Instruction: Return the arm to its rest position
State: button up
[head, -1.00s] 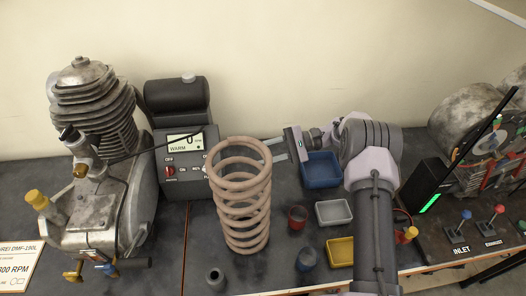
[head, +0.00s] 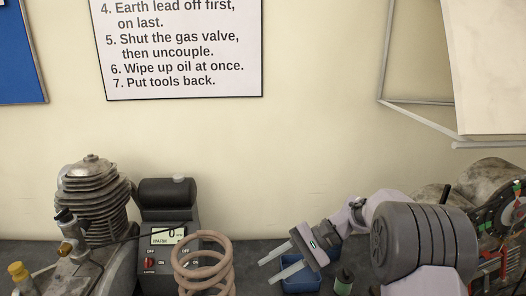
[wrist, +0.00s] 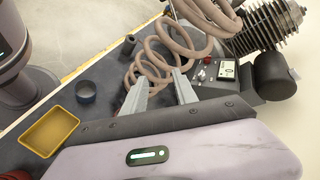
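My gripper (head: 266,272) is raised in front of the wall, to the right of the coil spring. Its two pale fingers are apart with nothing between them. In the wrist view the gripper (wrist: 161,76) is also open, with the spring (wrist: 152,58) beyond the fingertips.
A grey control box (head: 163,238) and finned engine (head: 92,200) stand left of the spring. A blue tray (head: 301,284) lies below my gripper, near a small dark green bottle (head: 344,281). A cutaway engine (head: 495,235) is at right. A yellow tray (wrist: 50,131) shows in the wrist view.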

jog(key=s+d+r+n+t+h, duration=0.1)
jog(key=s+r+t+h, duration=0.15)
jog(key=s+r, duration=0.35)
jog(key=s+d+r+t+h, duration=0.1)
jog(key=s+d+r+h, duration=0.2)
jog(key=s, duration=0.6)
jog(key=s+d+t+h, duration=0.3)
jog(key=s+t+h, duration=0.1)
jog(key=s, duration=0.7)
jog(key=shift+d+t, duration=0.25)
jog(key=shift+t, duration=0.2)
